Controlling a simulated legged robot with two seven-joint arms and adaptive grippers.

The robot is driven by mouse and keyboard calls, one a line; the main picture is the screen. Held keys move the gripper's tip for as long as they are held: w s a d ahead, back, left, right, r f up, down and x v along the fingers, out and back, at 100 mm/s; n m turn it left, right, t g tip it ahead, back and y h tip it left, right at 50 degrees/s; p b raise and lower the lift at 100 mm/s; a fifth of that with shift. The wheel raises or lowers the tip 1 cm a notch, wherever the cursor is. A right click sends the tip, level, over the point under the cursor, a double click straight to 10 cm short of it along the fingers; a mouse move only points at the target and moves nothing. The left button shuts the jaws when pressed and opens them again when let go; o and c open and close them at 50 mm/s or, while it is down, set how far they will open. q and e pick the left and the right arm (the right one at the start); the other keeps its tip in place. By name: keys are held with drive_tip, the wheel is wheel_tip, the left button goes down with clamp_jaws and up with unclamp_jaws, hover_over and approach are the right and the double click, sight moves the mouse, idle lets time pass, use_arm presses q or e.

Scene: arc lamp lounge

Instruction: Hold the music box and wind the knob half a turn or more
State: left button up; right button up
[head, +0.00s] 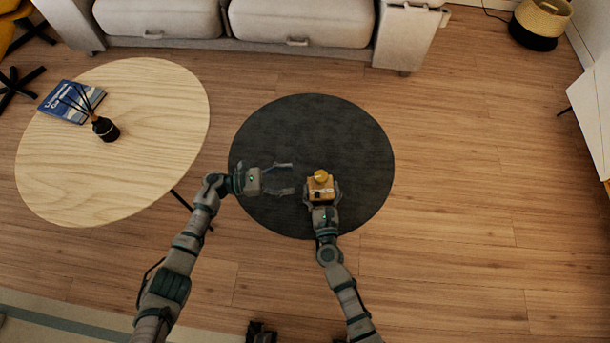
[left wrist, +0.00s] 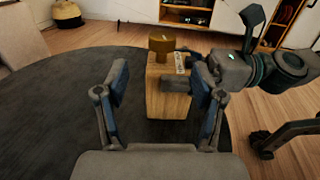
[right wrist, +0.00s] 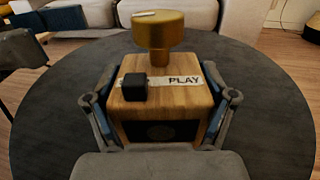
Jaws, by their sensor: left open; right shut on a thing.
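The music box (head: 320,190) is a wooden cube with a brass knob (head: 321,176) on top, a black button (right wrist: 133,87) and a "PLAY" label (right wrist: 184,81). My right gripper (head: 321,191) is shut on its sides, and the box is upright. The knob stands clear above the box in the right wrist view (right wrist: 158,32). My left gripper (head: 290,179) is open and empty, to the left of the box, with its fingers pointing toward it. In the left wrist view the box (left wrist: 168,95) shows beyond and between the left fingers, with the knob (left wrist: 161,43) above fingertip level.
A dark round table (head: 270,125) lies under both grippers, otherwise bare. A pale oval table (head: 160,110) to the left holds a blue book (head: 62,100) and a dark reed diffuser (head: 106,130). A sofa (head: 270,20) stands behind.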

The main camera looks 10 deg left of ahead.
use_arm(q)
drive_tip(key=shift+v, duration=0.95)
drive_tip(key=w+a+r+n+t, duration=0.2)
drive_tip(key=w+r+n+t, duration=0.1)
drive_tip(key=r+n+t, duration=0.55)
drive_tip(key=n+t+y, duration=0.2)
drive_tip(key=n+y, duration=0.4)
drive_tip(key=n, duration=2.9)
approach(316, 181)
drive_tip(key=shift+g, duration=0.25)
drive_tip(key=x, duration=1.2)
drive_tip(key=shift+w+r, duration=0.15)
